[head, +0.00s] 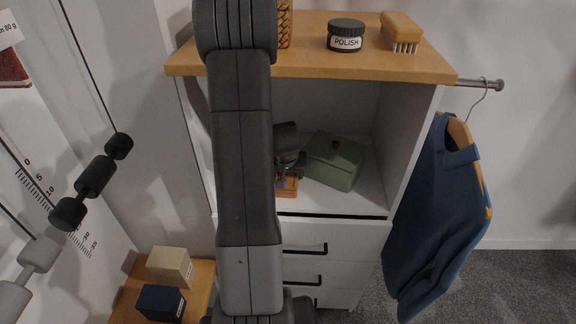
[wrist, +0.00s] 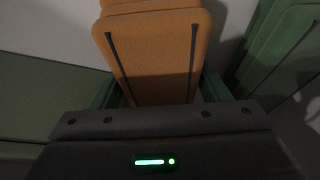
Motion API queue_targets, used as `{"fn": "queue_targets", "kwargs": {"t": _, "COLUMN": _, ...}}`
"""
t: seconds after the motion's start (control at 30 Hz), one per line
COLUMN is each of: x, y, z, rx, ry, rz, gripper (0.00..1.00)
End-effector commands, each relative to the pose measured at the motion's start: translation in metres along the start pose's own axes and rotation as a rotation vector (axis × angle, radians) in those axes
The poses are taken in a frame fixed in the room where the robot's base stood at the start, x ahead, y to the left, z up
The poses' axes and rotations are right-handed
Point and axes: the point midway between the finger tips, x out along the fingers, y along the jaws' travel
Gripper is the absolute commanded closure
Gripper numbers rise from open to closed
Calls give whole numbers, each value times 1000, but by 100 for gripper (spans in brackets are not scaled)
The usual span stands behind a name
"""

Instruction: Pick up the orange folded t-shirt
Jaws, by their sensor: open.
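The orange folded t-shirt (wrist: 155,55) fills the upper middle of the wrist view, with several rounded layers at its far end. A small part of it (head: 287,187) shows in the head view, low in the open shelf compartment; my arm and gripper hide the rest. My gripper (head: 288,171) is inside the compartment, pointing down just above the shirt. In the wrist view two thin dark bars lie over the orange cloth, one near each side. My gripper is open, and I see no grip on the shirt. Whether it touches the cloth is unclear.
A green lidded box (head: 335,162) stands close to the right of my gripper. Compartment walls and the wooden top (head: 310,58) enclose the space. A polish jar (head: 346,36) and a brush (head: 400,31) stand on top.

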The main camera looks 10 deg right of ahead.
Motion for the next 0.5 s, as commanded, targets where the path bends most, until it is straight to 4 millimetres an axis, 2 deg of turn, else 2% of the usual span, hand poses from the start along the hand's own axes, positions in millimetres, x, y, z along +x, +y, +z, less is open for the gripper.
{"fn": "queue_targets", "kwargs": {"t": 0.2, "x": 0, "y": 0, "z": 0, "rx": 0, "ry": 1, "rz": 0, "gripper": 31}}
{"fn": "queue_targets", "kwargs": {"t": 0.37, "x": 0, "y": 0, "z": 0, "rx": 0, "ry": 1, "rz": 0, "gripper": 60}}
{"fn": "queue_targets", "kwargs": {"t": 0.4, "x": 0, "y": 0, "z": 0, "rx": 0, "ry": 1, "rz": 0, "gripper": 63}}
{"fn": "queue_targets", "kwargs": {"t": 0.5, "x": 0, "y": 0, "z": 0, "rx": 0, "ry": 1, "rz": 0, "gripper": 63}}
